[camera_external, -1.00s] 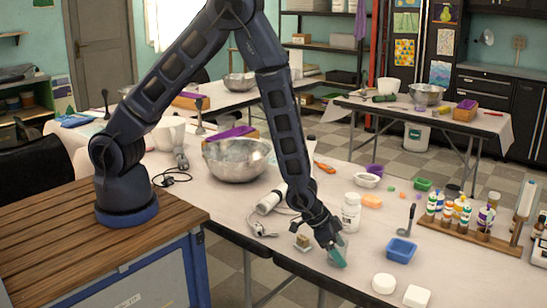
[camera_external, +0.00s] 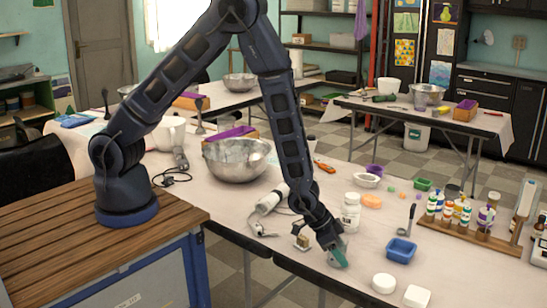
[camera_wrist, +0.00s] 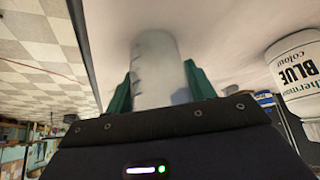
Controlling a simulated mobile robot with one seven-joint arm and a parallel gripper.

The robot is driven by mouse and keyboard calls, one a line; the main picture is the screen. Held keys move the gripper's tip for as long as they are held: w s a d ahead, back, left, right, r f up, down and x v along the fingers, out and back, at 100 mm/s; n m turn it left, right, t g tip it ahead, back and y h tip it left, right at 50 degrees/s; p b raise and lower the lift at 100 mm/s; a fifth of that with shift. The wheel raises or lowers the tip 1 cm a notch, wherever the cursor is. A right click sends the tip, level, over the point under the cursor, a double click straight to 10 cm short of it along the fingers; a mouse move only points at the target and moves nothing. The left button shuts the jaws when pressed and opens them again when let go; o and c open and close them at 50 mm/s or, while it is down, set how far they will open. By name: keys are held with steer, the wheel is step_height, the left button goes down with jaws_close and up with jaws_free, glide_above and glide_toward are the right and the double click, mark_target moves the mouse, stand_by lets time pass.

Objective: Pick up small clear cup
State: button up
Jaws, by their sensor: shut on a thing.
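The small clear cup (camera_wrist: 155,72) stands between the two green fingers of my gripper (camera_wrist: 160,88) in the wrist view. It is translucent, with faint dark marks on its left side. My gripper is shut on it. In the external view my gripper (camera_external: 337,258) is low at the near edge of the white table, and the cup is mostly hidden there behind the fingers. I cannot tell whether the cup touches the table.
A white jar (camera_external: 350,212) stands close behind my gripper; its label reads BLUE in the wrist view (camera_wrist: 297,72). A blue tray (camera_external: 400,250) and a white round lid (camera_external: 384,283) lie to the right. A metal bowl (camera_external: 237,160) stands further back left.

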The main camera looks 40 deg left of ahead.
step_height(320, 180, up, 20)
stand_by(0.6)
